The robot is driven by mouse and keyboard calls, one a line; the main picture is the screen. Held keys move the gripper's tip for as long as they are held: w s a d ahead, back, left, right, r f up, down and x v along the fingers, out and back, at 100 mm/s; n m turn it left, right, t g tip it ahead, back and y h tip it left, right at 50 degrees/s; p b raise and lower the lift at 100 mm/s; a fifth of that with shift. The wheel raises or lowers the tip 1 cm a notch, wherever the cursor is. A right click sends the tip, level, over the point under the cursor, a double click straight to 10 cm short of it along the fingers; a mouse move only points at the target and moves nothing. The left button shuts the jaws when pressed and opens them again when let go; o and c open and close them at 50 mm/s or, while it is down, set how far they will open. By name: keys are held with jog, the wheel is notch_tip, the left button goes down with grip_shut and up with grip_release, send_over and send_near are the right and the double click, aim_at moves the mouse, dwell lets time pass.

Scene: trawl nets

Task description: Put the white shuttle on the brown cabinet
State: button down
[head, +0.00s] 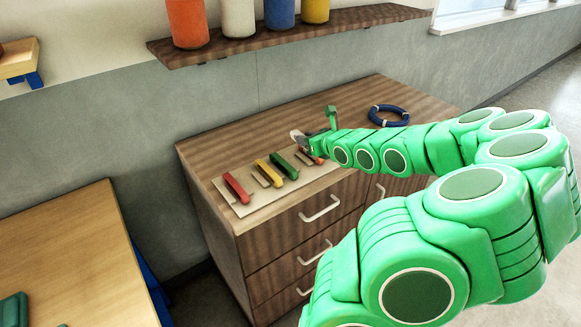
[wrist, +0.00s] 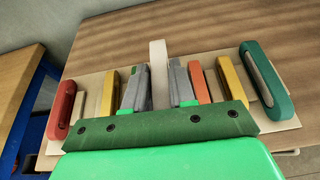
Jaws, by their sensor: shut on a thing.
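My gripper (head: 311,146) is over the top of the brown cabinet (head: 240,138), at the far end of my green arm. Its two grey fingers, seen in the wrist view (wrist: 158,88), are shut on the white shuttle (wrist: 158,75), one on each side. The white shuttle's far end sticks out past the fingers; its near part is hidden by the green gripper body. In the head view a small pale end of it (head: 297,136) shows at the fingers. I cannot tell whether it touches the pale board under it.
The pale board (head: 228,194) on the cabinet holds a red shuttle (head: 236,187), a yellow one (head: 269,172), a green one (head: 284,165) and others. A blue ring (head: 389,115) lies behind at right. A shelf (head: 290,36) hangs above. The cabinet's back left top is clear.

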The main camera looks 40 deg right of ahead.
aim_at(306, 170)
jog(key=shift+f, duration=4.5)
jog(key=shift+f, duration=0.3)
